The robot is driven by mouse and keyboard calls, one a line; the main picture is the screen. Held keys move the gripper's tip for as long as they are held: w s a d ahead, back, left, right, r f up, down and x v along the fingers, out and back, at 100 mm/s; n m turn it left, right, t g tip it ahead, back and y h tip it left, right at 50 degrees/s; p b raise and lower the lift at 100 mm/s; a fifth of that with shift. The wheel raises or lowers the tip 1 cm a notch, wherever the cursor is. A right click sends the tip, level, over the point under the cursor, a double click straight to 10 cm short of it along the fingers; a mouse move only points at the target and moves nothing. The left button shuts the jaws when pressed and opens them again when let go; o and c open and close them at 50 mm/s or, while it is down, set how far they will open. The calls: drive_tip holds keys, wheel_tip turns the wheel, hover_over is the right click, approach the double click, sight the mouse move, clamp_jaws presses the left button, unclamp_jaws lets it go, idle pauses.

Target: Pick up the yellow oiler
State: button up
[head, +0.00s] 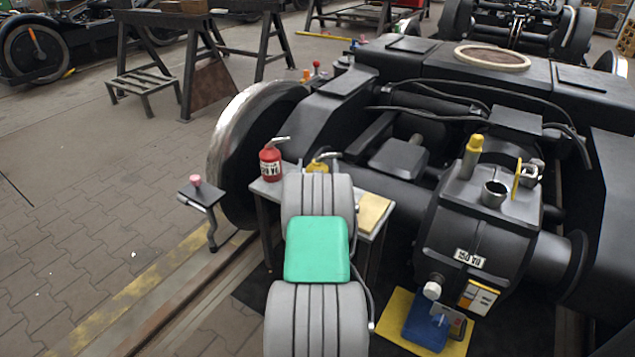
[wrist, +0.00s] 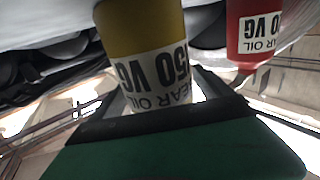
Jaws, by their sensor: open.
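The yellow oiler (head: 319,164) stands on a small side table (head: 262,190), its lower part hidden behind my arm in the head view. In the wrist view the yellow oiler (wrist: 140,30) is large and close, with a white label reading upside down, and its top is out of frame. My gripper (wrist: 165,92) is open, with dark fingers on either side of the oiler's labelled part. I cannot tell whether they touch it. In the head view my arm hides the gripper.
A red oiler (head: 270,164) stands just left of the yellow one; it also shows in the wrist view (wrist: 248,35). A tan pad (head: 374,212) lies on the table's right. The wheel (head: 240,140) and gearbox (head: 475,225) stand close by. Open floor lies left.

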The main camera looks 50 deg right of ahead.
clamp_jaws()
drive_tip(key=shift+r, duration=0.1)
idle(0.8)
